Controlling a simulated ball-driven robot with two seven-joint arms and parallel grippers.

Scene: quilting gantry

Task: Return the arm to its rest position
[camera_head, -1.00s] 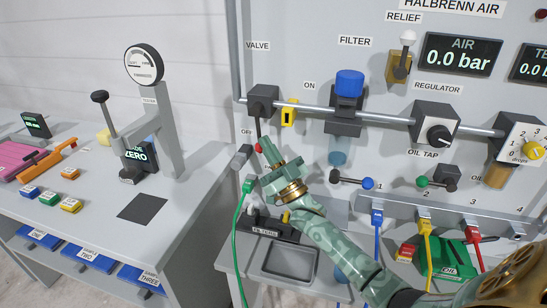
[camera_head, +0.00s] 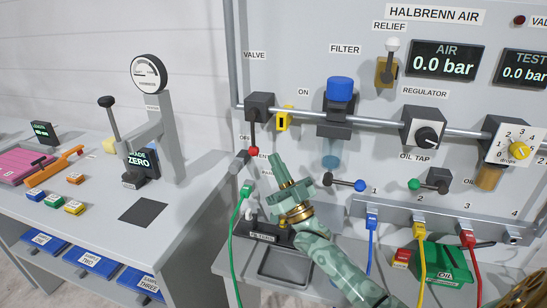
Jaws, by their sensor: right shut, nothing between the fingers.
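My right arm, green-patterned with a brass ring, comes in from the lower right. Its gripper (camera_head: 279,162) is shut and empty, with its tip just right of and slightly below the red knob of the valve lever (camera_head: 254,137). A small gap shows between tip and knob in the picture. The lever hangs straight down from the dark valve block (camera_head: 260,106) toward the OFF label, which is partly covered. The air display (camera_head: 446,60) reads 0.0 bar. My left gripper is out of view.
A pipe (camera_head: 385,122) carries the filter (camera_head: 340,92) and regulator (camera_head: 423,131). Green, blue, yellow and red hoses hang near my arm, with a green hose plug (camera_head: 246,191) close left. A grey tray (camera_head: 285,262) lies below. The bench with the gauge stand (camera_head: 160,130) is at left.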

